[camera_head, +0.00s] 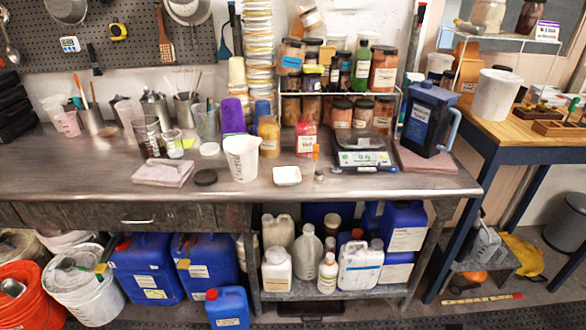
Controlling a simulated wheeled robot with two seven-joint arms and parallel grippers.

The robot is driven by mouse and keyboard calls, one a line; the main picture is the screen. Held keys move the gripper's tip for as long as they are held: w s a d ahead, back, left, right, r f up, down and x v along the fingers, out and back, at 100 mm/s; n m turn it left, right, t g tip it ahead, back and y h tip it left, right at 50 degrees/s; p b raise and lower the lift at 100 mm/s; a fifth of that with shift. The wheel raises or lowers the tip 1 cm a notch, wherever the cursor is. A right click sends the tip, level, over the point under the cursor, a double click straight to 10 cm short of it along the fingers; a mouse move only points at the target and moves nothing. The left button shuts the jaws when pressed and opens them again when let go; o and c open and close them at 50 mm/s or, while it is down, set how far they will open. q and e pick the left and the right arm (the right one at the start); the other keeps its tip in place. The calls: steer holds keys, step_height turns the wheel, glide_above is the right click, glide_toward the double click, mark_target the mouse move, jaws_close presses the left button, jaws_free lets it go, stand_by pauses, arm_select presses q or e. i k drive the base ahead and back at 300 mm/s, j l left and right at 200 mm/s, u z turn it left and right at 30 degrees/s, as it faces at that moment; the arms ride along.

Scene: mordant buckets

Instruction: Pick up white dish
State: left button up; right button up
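A small white dish (287,176), shallow and roughly square with rounded corners, sits on the metal workbench (245,201) near its front edge. It stands upright and apart from its neighbours, and its inside looks empty. Neither my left gripper nor my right gripper shows in the head view.
A white bucket (241,158) stands left of the dish, and a dark round lid (205,177) lies further left. A digital scale (361,158) and a blue jug (428,118) stand to the right. The bench front before the dish is clear.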

mark_target(287, 175)
steer(key=u, duration=0.55)
steer(key=i+l+u, duration=0.1)
steer(key=u, duration=0.35)
steer(key=l+u, duration=0.5)
steer(key=u, duration=0.35)
steer(key=l+u, duration=0.25)
steer(key=u, duration=0.15)
steer(key=k+l+u, duration=0.1)
steer(key=l, duration=0.3)
steer(key=k+l+u, duration=0.15)
steer(key=l, duration=0.3)
steer(key=l+u, duration=0.1)
steer(key=l, duration=0.3)
steer(key=k+l+u, duration=0.1)
steer(key=l, duration=0.25)
steer(key=k+l+u, duration=0.15)
steer(key=l, duration=0.25)
steer(key=k, duration=0.1)
